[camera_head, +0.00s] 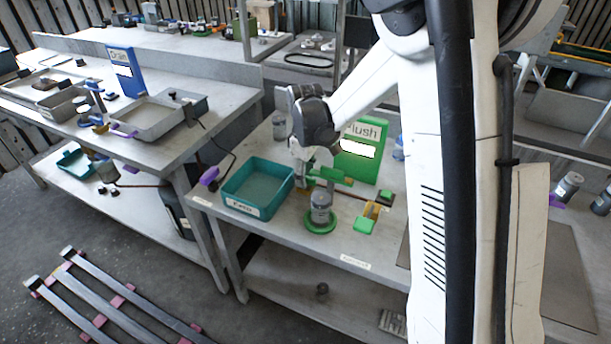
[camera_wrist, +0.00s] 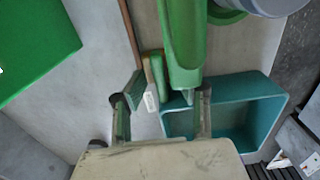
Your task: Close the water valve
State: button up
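The Flush station has a green sign (camera_head: 362,155) on the table. In front of it, a green fitting (camera_head: 330,174) sits on a pipe, which I take for the water valve. In the wrist view, a long green part (camera_wrist: 183,45) and a narrow green and tan piece with a small white label (camera_wrist: 152,82) point toward my gripper (camera_wrist: 165,98). My gripper's fingers are apart, on either side of these pieces; I cannot tell whether they touch. In the head view, my gripper (camera_head: 308,163) is beside the fitting, partly hidden by my wrist.
A teal tray (camera_head: 284,190) stands just left of the fitting. A clear bottle (camera_head: 320,207) stands in a green round holder (camera_head: 320,226) in front. A small green and yellow piece (camera_head: 364,225) lies to the right. The Drain table (camera_head: 205,130) is at left.

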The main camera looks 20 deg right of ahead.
notch_tip(320, 180, up, 12)
dwell(0.6)
